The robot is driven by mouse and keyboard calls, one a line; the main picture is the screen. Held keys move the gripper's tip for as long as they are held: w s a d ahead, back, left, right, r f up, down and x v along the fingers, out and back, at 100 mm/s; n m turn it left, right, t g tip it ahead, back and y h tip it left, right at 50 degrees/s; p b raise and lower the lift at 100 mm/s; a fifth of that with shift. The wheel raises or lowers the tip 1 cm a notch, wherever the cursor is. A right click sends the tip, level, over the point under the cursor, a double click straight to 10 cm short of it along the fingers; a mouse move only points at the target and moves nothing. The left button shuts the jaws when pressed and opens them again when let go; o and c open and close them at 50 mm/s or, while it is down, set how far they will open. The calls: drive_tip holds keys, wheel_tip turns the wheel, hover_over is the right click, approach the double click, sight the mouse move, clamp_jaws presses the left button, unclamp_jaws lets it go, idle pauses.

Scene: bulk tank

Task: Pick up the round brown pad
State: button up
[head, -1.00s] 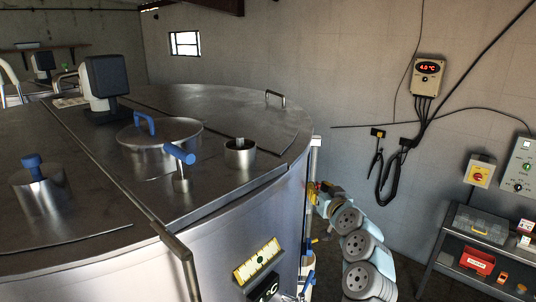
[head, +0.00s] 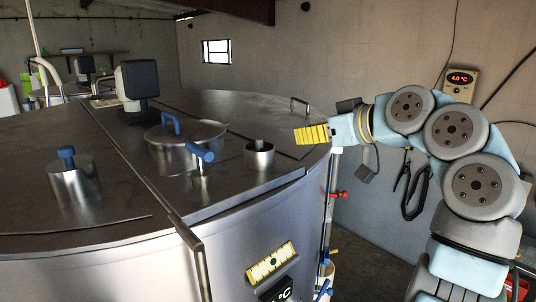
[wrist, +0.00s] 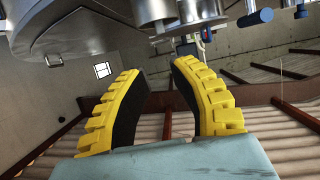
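I cannot make out a round brown pad in either view. My gripper (head: 300,135) has yellow ribbed fingers and points left, at the right rim of the steel tank (head: 240,215). In the wrist view my gripper (wrist: 158,69) is open, with black inner faces and a clear gap between the fingers. Nothing is between them. The tank's steel fittings (wrist: 75,25) show upside down beyond the fingertips.
Black cables (head: 412,190) hang on the right wall.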

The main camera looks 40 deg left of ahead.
drive_tip(key=p, duration=0.3)
approach(261, 141)
drive_tip(key=x, duration=0.4)
drive_tip(key=shift+w+a+r, duration=0.1)
drive_tip(key=shift+w+a, duration=0.1)
drive_tip(key=shift+a, duration=0.25)
drive_tip(key=shift+p+x, duration=1.3)
drive_tip(key=shift+x, duration=1.7)
drive_tip(key=shift+s+f, duration=0.1)
drive_tip(key=shift+f, duration=0.15)
clamp_jaws()
